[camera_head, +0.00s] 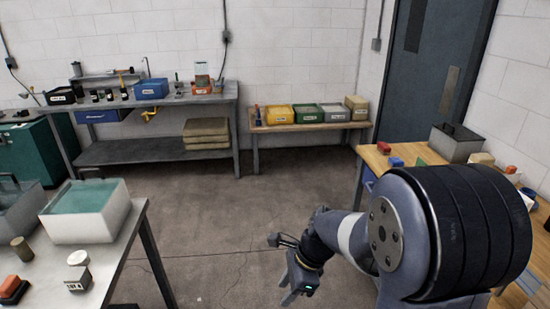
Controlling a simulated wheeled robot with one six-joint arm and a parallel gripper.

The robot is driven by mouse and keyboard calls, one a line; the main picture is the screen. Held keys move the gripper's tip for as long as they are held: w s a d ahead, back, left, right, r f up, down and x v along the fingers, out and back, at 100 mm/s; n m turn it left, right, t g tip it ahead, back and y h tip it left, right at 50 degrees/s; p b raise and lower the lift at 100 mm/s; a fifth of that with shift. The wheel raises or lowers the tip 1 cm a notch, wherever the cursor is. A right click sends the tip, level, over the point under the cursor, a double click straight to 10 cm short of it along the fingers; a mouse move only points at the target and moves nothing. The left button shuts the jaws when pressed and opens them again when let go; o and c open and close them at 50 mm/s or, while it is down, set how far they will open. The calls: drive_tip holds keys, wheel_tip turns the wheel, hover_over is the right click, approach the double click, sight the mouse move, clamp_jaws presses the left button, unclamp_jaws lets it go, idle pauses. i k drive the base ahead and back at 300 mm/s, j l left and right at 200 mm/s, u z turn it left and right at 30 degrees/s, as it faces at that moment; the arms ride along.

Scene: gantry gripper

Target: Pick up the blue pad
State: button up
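A small blue block-like item (396,161), which may be the blue pad, lies on the wooden table (372,160) at the right. A small red item (383,148) is just behind it, and a flat green piece (421,162) lies to its right. My gripper (288,284) hangs over the floor at lower centre, to the left of and nearer than that table, apart from everything. Its fingers are small and partly turned away, so I cannot tell whether they are open. My large arm joint hides much of the right table.
A grey bin (455,143) stands on the right table. A workbench (150,101) and a low bench with several coloured bins stand at the back wall. The middle floor is clear.

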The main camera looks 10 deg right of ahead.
sight(395, 163)
drive_tip(key=i, duration=1.65)
drive_tip(key=i+z, duration=0.45)
drive_tip(key=i, duration=0.15)
drive_tip(key=i+j+z, duration=0.4)
drive_tip(key=i, duration=0.2)
drive_tip(key=i+l+z, duration=0.1)
drive_tip(key=z, duration=0.3)
drive_tip(key=i+z, duration=0.2)
drive_tip(key=z, duration=0.25)
drive_tip(key=i+l+z, duration=0.1)
drive_tip(key=z, duration=0.3)
drive_tip(key=i+j+z, duration=0.1)
drive_tip(key=z, duration=0.3)
drive_tip(key=i+j+z, duration=0.1)
drive_tip(key=i+z, duration=0.15)
drive_tip(key=z, duration=0.2)
